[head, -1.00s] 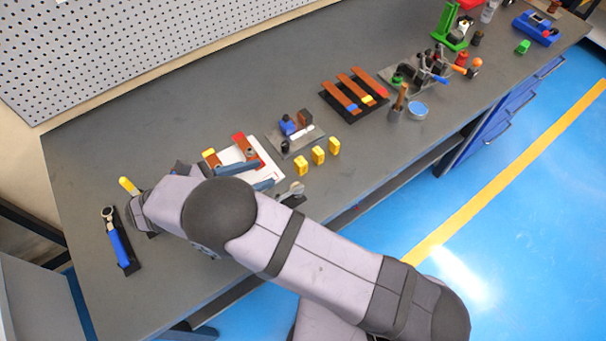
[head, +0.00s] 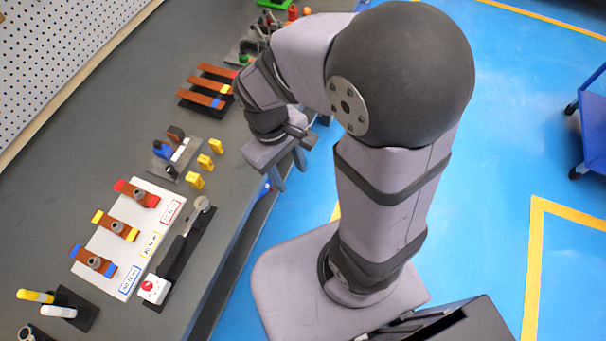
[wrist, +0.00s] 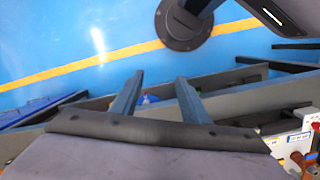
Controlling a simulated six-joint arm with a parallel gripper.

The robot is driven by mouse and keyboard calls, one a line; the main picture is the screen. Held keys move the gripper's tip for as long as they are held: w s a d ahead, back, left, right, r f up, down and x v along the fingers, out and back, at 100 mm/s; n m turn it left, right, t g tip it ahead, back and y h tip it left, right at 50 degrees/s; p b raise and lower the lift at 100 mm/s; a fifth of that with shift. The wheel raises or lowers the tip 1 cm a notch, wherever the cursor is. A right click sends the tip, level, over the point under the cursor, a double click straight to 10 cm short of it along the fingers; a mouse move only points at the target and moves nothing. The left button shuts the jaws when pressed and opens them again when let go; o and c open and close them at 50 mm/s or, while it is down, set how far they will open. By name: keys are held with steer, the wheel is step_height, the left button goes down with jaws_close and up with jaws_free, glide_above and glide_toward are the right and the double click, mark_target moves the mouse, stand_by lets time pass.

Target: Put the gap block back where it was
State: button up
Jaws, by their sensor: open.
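Several candidate blocks show: three small yellow blocks (head: 205,162) stand in a row on the grey bench, near its front edge. Which thing is the gap block, I cannot tell for sure. My gripper (head: 289,172) is open and empty, fingers pointing down, at the bench's front edge to the right of the yellow blocks. In the wrist view its two blue-grey fingers (wrist: 157,90) are apart with nothing between them. A grey fixture plate (head: 170,160) with a blue part and a dark part lies just left of the yellow blocks.
A white sheet (head: 135,265) carries copper bars with coloured ends. A long tool on a dark base (head: 180,250) lies beside it. More copper bars sit on a black rack (head: 205,105) farther back. Bare bench (head: 235,180) lies between the yellow blocks and my gripper.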

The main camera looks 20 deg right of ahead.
steer(key=s+d+m, duration=0.1)
steer(key=m, duration=0.1)
steer(key=s+d+m+t+y, duration=0.1)
steer(key=m, duration=0.1)
steer(key=shift+s+d+m+y, duration=0.2)
steer(key=shift+m+y, duration=0.1)
stand_by(1.0)
